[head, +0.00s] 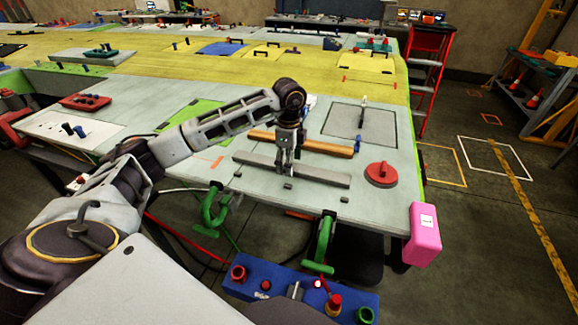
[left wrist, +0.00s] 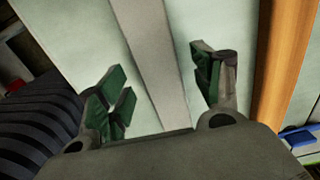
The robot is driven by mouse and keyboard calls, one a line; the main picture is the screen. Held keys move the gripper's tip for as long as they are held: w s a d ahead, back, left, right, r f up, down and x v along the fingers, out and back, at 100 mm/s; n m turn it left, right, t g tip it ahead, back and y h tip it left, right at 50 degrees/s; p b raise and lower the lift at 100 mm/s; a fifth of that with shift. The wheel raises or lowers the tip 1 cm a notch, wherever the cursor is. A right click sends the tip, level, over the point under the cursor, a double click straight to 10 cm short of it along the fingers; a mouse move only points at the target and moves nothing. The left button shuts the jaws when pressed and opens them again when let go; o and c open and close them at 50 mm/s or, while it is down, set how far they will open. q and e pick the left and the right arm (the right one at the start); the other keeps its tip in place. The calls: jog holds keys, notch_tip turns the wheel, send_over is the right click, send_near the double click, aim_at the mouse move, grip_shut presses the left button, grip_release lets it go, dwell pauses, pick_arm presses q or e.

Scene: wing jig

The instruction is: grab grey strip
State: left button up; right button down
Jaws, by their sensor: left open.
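The grey strip (head: 318,175) is a long flat bar lying on the pale wing panel, running from left to right near the front edge. In the left wrist view the grey strip (left wrist: 155,50) runs between the two fingers. My left gripper (head: 287,168) points down over the strip, left of its middle. Its green-padded fingers (left wrist: 160,88) are open, one on each side of the strip, with clear gaps to it. The gripper hides a small part of the strip in the head view. My right gripper is not in view.
An orange-brown bar (head: 325,147) lies behind the strip, roughly parallel to it. A red round knob (head: 381,173) sits to the right. Green clamps (head: 216,207) grip the front edge. A pink block (head: 424,234) is on the front right corner. A grey plate (head: 350,122) lies farther back.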

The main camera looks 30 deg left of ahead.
pick_arm(q)
jog(key=shift+f, duration=0.55)
jog(key=shift+c, duration=0.5)
jog(key=c, duration=1.1)
jog(key=shift+c, duration=0.2)
jog(key=shift+r, duration=0.15)
